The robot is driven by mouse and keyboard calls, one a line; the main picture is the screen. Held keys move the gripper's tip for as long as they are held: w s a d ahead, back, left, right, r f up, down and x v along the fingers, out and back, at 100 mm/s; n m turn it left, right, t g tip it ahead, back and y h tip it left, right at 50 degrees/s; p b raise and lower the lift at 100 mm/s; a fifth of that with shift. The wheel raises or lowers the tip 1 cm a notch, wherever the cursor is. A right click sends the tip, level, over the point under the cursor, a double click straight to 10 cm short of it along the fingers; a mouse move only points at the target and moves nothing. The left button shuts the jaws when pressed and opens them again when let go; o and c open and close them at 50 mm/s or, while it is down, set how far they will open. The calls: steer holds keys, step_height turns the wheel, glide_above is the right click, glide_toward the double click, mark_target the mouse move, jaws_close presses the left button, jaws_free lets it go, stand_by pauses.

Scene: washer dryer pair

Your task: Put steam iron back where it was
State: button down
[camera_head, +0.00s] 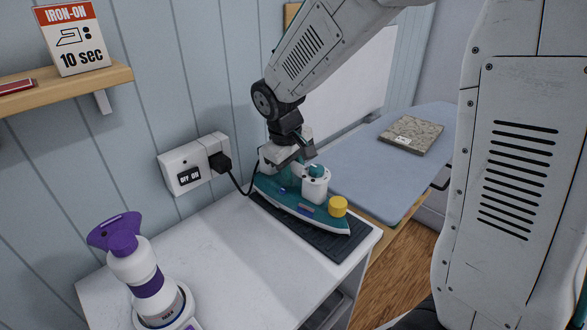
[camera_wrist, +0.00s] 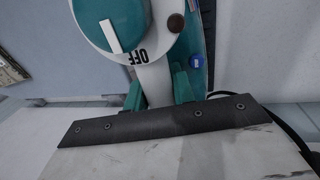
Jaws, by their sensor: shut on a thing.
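The steam iron (camera_head: 300,205) is teal and white with a yellow cap, and sits flat on or just over a dark ribbed rest mat (camera_head: 335,246) on the white cabinet top. I cannot tell if its sole touches the mat. My gripper (camera_head: 288,160) reaches down from above and is shut on the iron's handle, which it partly hides. In the wrist view the green fingertips (camera_wrist: 160,93) close around the white handle. A dial marked OFF (camera_wrist: 130,28) shows on the iron there.
A wall socket (camera_head: 195,163) with a black plug and cord stands behind the iron. A shelf (camera_head: 60,88) holds an IRON-ON sign.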

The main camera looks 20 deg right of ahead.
steer(key=c, duration=1.2)
jaws_free()
steer(key=shift+o, duration=0.2)
step_height(320, 180, up, 12)
steer(key=a, duration=0.2)
steer(key=s+d+m+y, duration=0.1)
steer(key=s+d+m, duration=0.1)
steer(key=s, duration=1.1)
steer(key=s+d+m+y, duration=0.1)
steer(key=s+d+m, duration=0.1)
steer(key=s, duration=1.1)
steer(key=shift+d+f, duration=0.15)
steer(key=shift+d, duration=0.4)
steer(key=shift+t, duration=0.3)
